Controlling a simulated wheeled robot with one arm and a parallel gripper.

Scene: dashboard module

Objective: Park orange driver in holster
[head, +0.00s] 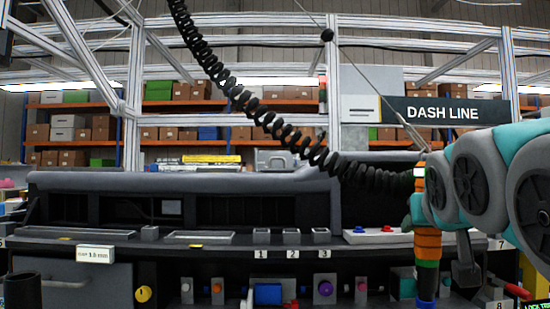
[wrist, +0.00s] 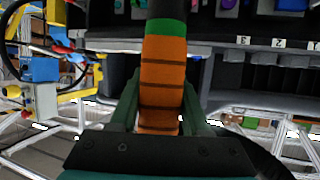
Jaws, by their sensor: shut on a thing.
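The orange driver (head: 429,190) is upright at the right of the head view, with dark bands around its orange body and a green band. A black coiled cord runs from the upper left to its top. My gripper (head: 424,212) is shut around the driver's body; its teal fingers show on both sides in the wrist view. There the orange driver (wrist: 163,75) stands between the fingers of my gripper (wrist: 160,100). I cannot clearly make out the holster.
The dark dashboard module (head: 200,195) spans the view, with slots numbered 1 to 3 (head: 292,237). Coloured parts, including a blue block (head: 268,293) and a yellow knob (head: 143,294), sit below. A dark open cylinder (head: 22,290) stands at lower left. Metal frame posts (head: 333,100) rise behind.

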